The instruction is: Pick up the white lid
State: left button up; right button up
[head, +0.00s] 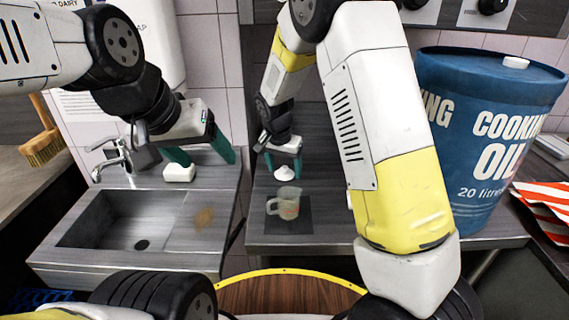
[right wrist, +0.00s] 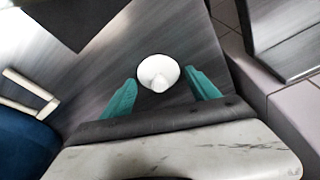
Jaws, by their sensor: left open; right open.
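The white lid (head: 284,173) is a small round piece with a raised knob, lying on the grey counter behind a clear jug. In the right wrist view the lid (right wrist: 158,73) sits between and just beyond the teal fingertips. My right gripper (head: 284,158) is open and empty over the lid; its fingers also show in the right wrist view (right wrist: 160,88). My left gripper (head: 203,158) is open above the sink unit, with its teal fingers near a white block. The frames do not show whether the right fingers touch the lid.
The clear jug (head: 286,203) stands on a dark mat (head: 302,228) in front of the lid. A big blue cooking oil drum (head: 484,140) stands at right. A white block (head: 179,172) lies beside the tap (head: 110,158) and sink (head: 125,222). A gap separates sink unit and counter.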

jog(key=c, duration=1.1)
jog(key=shift+c, duration=0.2)
